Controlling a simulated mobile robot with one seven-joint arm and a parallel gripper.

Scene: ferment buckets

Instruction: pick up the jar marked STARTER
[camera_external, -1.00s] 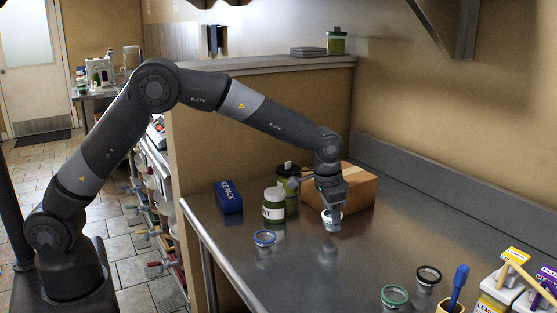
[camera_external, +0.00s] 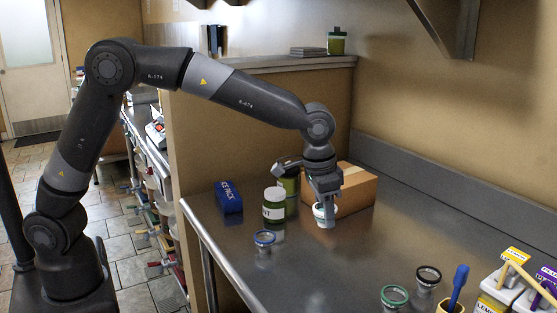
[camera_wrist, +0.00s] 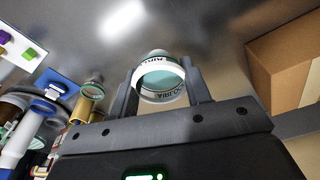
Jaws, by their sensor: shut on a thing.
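My gripper (camera_external: 326,203) points down and is shut on a small white jar (camera_external: 325,217), low over the steel counter. I cannot tell whether its base touches the counter. In the wrist view the jar (camera_wrist: 160,80) sits between the two fingers, with a pale teal round face and dark lettering on a white band that I cannot read surely. No label in view clearly reads STARTER.
A cardboard box (camera_external: 356,190) stands close behind and right of my gripper. Small containers with blue (camera_external: 264,238), green (camera_external: 394,297) and black (camera_external: 428,275) rims stand nearer. Cartons (camera_external: 511,265) crowd the right front. Mid-counter is clear.

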